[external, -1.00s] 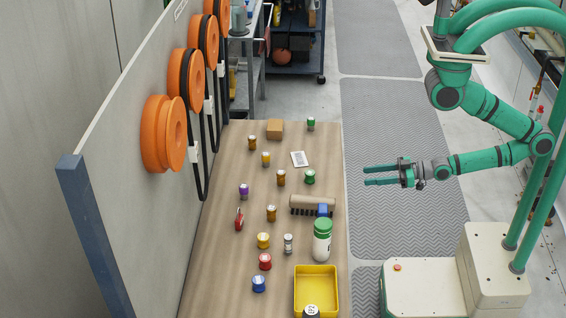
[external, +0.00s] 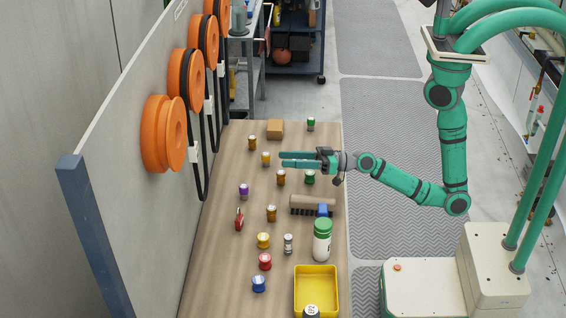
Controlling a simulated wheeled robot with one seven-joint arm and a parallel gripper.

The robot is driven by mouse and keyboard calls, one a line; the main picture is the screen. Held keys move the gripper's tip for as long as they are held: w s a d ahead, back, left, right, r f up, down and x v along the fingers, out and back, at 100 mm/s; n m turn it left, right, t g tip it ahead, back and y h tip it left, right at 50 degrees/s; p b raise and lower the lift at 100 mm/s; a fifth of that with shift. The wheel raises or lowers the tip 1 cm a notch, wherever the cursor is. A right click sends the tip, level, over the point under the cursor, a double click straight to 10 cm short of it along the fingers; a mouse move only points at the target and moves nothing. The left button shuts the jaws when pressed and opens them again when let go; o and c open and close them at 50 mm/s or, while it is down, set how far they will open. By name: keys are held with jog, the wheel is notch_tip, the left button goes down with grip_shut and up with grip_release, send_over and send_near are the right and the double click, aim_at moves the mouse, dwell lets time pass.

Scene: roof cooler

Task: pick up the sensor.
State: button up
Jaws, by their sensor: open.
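I cannot tell for sure which small item on the table is the sensor. A small silver-grey cylinder (external: 288,243) stands left of the white bottle. My gripper hides the white label card.
The wooden table (external: 215,270) also holds a cardboard box (external: 275,129), a brush (external: 304,202), a green-capped bottle (external: 322,243), a red padlock (external: 239,220) and a yellow bin (external: 297,290). A grey panel with orange reels (external: 160,135) borders its left side.

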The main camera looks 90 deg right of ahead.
jog(key=w+a+r+n+g+y, duration=0.1)
jog(key=w+r+n+g+y, duration=0.2)
jog(key=w+r+n+y, duration=0.5)
jog(key=n+g+h, duration=1.1)
jog(key=n+g, duration=0.1)
jog(key=g, duration=0.4)
send_near(311, 118)
jog(key=shift+a, duration=0.3)
jog(key=shift+d+f, duration=0.1)
jog(key=shift+f, duration=5.15)
jog(key=c, duration=1.2)
